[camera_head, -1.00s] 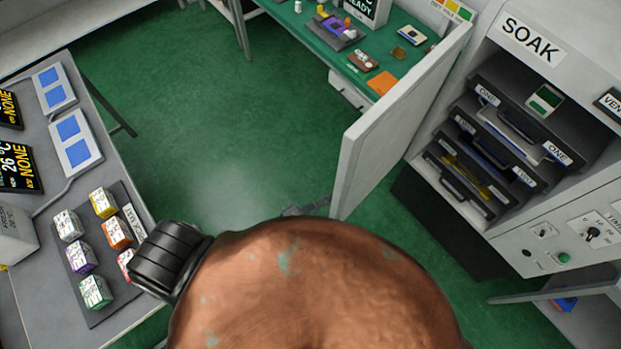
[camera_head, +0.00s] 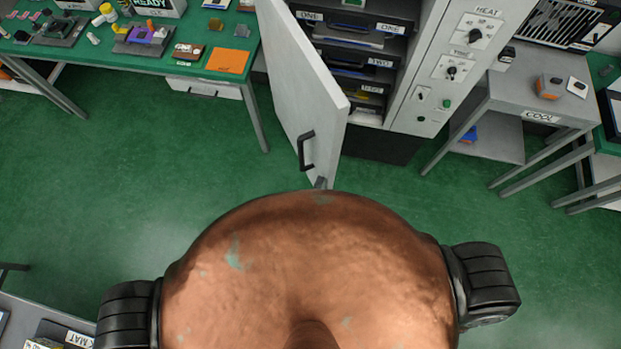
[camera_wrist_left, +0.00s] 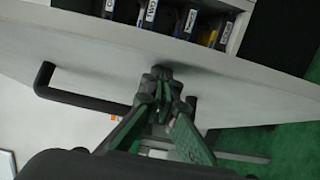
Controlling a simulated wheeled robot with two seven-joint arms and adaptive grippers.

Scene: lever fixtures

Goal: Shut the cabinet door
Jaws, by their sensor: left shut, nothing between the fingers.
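The white cabinet door (camera_head: 300,85) stands open on the left side of the cabinet (camera_head: 418,75) in the head view. Its black handle (camera_head: 306,150) is on the face turned left. The door and handle (camera_wrist_left: 72,92) also show in the wrist view. My left gripper (camera_head: 320,183) shows only as a small grey tip by the door's lower free corner; my body hides the rest. In the left wrist view, its fingers (camera_wrist_left: 162,76) are shut and empty, close against the door panel. I cannot tell whether they touch it. My right gripper is not in view.
Labelled trays (camera_head: 360,60) sit inside the open cabinet. A green-topped bench (camera_head: 110,45) with small items stands left of the door. A grey table marked COOL (camera_head: 515,100) stands to the right. Green floor (camera_head: 150,180) is clear in front.

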